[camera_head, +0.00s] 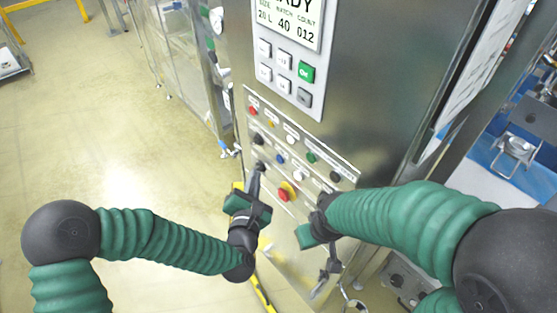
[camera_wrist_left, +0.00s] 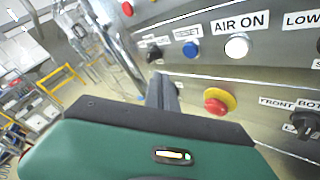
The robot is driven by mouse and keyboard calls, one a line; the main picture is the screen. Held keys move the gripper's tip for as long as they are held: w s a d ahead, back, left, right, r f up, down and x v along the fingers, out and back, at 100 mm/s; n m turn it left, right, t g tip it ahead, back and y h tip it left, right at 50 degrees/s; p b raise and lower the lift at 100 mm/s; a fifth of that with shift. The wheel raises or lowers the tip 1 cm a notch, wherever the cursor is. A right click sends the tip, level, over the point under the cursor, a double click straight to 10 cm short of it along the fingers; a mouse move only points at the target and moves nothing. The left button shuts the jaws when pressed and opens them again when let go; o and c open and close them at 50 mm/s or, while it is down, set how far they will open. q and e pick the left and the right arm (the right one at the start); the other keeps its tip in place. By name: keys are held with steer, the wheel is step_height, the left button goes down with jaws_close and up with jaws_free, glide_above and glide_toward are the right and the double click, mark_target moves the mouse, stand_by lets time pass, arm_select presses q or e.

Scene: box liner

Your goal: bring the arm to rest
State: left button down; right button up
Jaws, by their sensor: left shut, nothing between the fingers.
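My left gripper (camera_head: 258,172) reaches in from the left, its narrow dark fingers shut and empty in front of the lower button strip. In the left wrist view the shut fingers (camera_wrist_left: 163,92) point towards the steel panel, left of a red mushroom button on a yellow ring (camera_wrist_left: 217,101). I cannot tell whether they touch the panel. My right arm comes in from the right with a green ribbed sleeve (camera_head: 400,220). My right gripper is by the panel's lower right, and its fingers are not clear.
The steel machine front (camera_head: 355,70) carries a display and keypad (camera_head: 290,55) above a button strip (camera_head: 300,140). A white button (camera_wrist_left: 237,46) sits under an AIR ON label. Open floor (camera_head: 85,110) lies to the left. A blue and white work area (camera_head: 515,140) is at the right.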

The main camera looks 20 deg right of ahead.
arm_select(q)
steer(key=shift+d, duration=0.1)
stand_by(0.3)
steer(key=s+a+f+m+g+y+b, duration=0.1)
steer(key=s+a+f+m+g+b, duration=0.1)
steer(key=a+f+m+g+b, duration=0.4)
steer(key=s+a+f+m+g+y+b, duration=0.1)
steer(key=s+a+f+m+y+b, duration=0.15)
steer(key=a+f+m, duration=0.7)
steer(key=s+a+f+m+g+y+b, duration=0.2)
steer(key=s+a+m, duration=0.6)
steer(key=s+a, duration=0.5)
steer(key=a+f+g+b, duration=0.1)
steer(key=g+b, duration=0.1)
steer(key=g, duration=0.1)
steer(key=shift+s+a+f+m+g+y, duration=0.15)
steer(key=shift+s+f+m+g+y, duration=0.15)
steer(key=shift+s+f+m+y, duration=0.1)
steer(key=shift+w, duration=0.15)
